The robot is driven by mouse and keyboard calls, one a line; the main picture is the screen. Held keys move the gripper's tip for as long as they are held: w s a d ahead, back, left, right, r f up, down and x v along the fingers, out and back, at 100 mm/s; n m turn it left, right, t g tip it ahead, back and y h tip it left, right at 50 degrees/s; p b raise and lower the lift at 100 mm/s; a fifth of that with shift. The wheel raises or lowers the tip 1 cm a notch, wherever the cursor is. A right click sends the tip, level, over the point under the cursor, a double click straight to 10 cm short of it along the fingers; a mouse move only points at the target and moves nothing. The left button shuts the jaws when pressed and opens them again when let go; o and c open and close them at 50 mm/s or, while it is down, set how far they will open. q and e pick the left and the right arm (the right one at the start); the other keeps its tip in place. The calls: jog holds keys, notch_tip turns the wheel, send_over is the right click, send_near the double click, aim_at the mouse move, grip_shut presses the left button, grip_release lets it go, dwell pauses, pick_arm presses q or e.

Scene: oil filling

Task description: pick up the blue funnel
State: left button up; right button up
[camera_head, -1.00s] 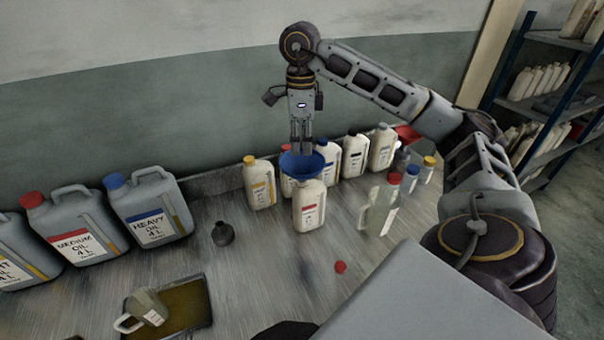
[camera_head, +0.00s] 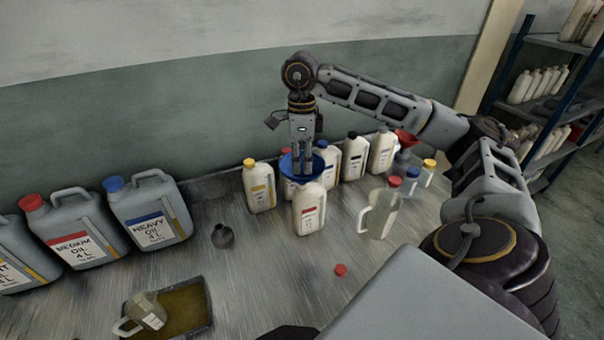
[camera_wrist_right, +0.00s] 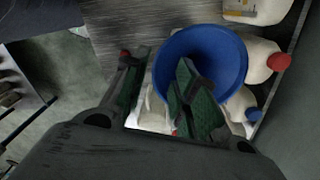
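The blue funnel (camera_head: 289,165) sits wide end up in the mouth of a white bottle with a red label (camera_head: 309,209). My right gripper (camera_head: 302,172) points down at the funnel. In the right wrist view, the funnel (camera_wrist_right: 214,53) lies between and under the fingers of my right gripper (camera_wrist_right: 162,75). One finger reaches over the inside of the bowl and the other is outside the rim. The fingers are apart, and I see no clear contact with the rim. The funnel's spout is hidden. My left gripper is not in view.
Several white bottles, including a yellow-capped one (camera_head: 258,186), stand close around the funnel. A clear jug (camera_head: 380,213) is to the right. Large grey oil cans (camera_head: 150,211) stand at the left. A red cap (camera_head: 341,270) and a tray (camera_head: 207,318) lie in front.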

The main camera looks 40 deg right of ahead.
aim_at(303, 181)
jog(key=f, duration=0.2)
jog(key=shift+s+f, duration=0.35)
jog(key=shift+f+p, duration=0.35)
jog(key=shift+f, duration=0.5)
grip_shut()
